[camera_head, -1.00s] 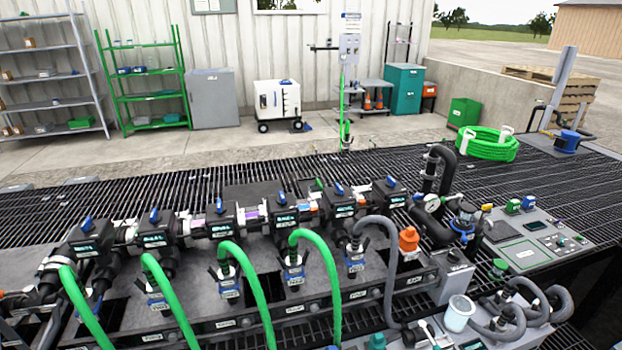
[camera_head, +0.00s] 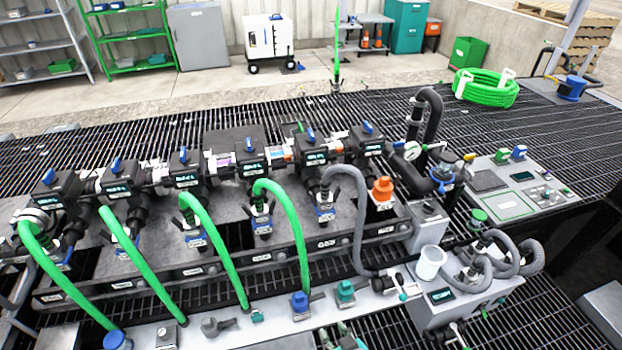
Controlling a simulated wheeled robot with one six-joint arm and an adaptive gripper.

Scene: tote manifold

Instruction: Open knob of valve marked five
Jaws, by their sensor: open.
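A row of several black valve bodies runs across the manifold (camera_head: 240,290), each with a blue knob on top and a small lit display. The number markings are too small to read, so I cannot tell for certain which valve is marked five. Counting from the left, the fifth valve (camera_head: 311,153) has its blue knob (camera_head: 310,136) upright, and a grey hose (camera_head: 357,220) rises from the port in front of it. The valve at the right end (camera_head: 368,144) has a similar blue knob (camera_head: 367,127).
Green hoses (camera_head: 284,215) arch in front of the valves. An orange cap (camera_head: 383,189) stands right of the grey hose. A front ledge (camera_head: 250,330) holds fittings. A control panel (camera_head: 515,185) and a coiled green hose (camera_head: 487,90) lie to the right. Black grating is clear behind the valves.

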